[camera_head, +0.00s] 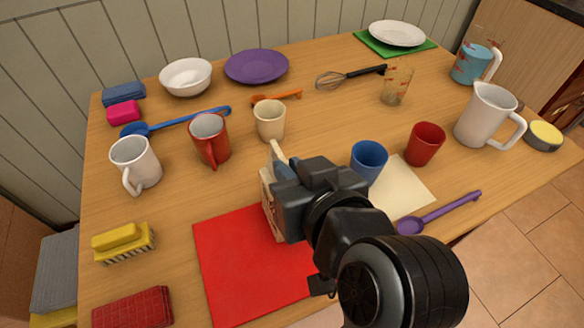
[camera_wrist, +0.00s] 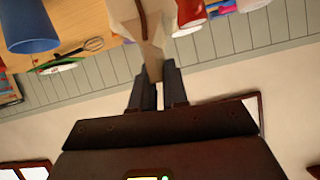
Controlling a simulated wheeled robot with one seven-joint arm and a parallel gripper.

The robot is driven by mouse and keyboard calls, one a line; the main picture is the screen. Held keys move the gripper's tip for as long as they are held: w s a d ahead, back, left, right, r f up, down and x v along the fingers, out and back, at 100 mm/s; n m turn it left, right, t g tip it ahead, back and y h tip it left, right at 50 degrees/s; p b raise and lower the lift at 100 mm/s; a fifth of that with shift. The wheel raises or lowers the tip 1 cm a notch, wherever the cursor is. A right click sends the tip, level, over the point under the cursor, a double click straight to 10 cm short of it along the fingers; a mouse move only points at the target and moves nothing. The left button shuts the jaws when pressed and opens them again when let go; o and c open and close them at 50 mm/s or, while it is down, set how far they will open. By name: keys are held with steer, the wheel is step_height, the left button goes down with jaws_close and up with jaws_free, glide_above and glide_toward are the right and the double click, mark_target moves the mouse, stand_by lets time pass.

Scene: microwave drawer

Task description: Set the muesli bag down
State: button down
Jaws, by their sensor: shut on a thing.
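The muesli bag (camera_head: 268,201) is a beige upright pack with some blue, partly hidden behind my gripper (camera_head: 279,186) in the head view. My gripper is shut on the bag. In the wrist view the fingers (camera_wrist: 158,78) pinch the pale bag (camera_wrist: 126,22), which has a dark brown stripe. The bag is over or at the far right part of the red mat (camera_head: 226,262). I cannot tell whether its base touches the mat.
A blue cup (camera_head: 368,160) and a cream sheet (camera_head: 402,187) are right of my gripper. A cream mug (camera_head: 270,121) and a red mug (camera_head: 209,139) stand behind the bag. A yellow brush (camera_head: 122,240) lies left. The red mat's left part is bare.

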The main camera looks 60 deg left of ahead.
steer(key=c, duration=1.1)
jaws_free()
steer(key=shift+c, duration=0.2)
steer(key=v, duration=1.2)
